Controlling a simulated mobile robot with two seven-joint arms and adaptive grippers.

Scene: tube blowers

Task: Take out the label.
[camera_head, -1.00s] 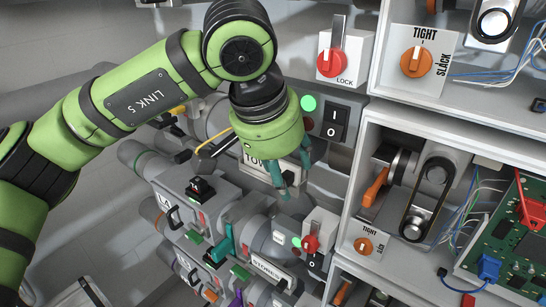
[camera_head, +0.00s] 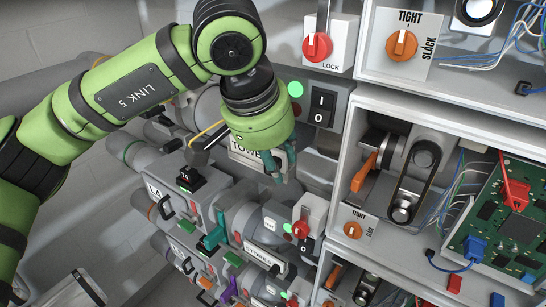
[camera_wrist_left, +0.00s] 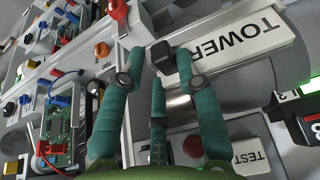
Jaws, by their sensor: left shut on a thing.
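The label is a white plate reading TOWER (camera_wrist_left: 240,38) with a black tab (camera_wrist_left: 163,56) at its left end in the left wrist view. In the head view the label (camera_head: 246,155) is partly covered by my left gripper (camera_head: 281,166). The teal fingers of my left gripper (camera_wrist_left: 160,64) are closed around the black tab. The label lies along a grey cylindrical housing (camera_wrist_left: 235,85); whether it is clear of its holder I cannot tell. My right gripper is not in view.
Shelves with orange knobs (camera_head: 401,44) and a green circuit board (camera_head: 510,220) are on the right. A red LOCK switch (camera_head: 317,46) and a black rocker switch (camera_head: 322,107) are close to the gripper. Below is a lower STONES label (camera_head: 264,256).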

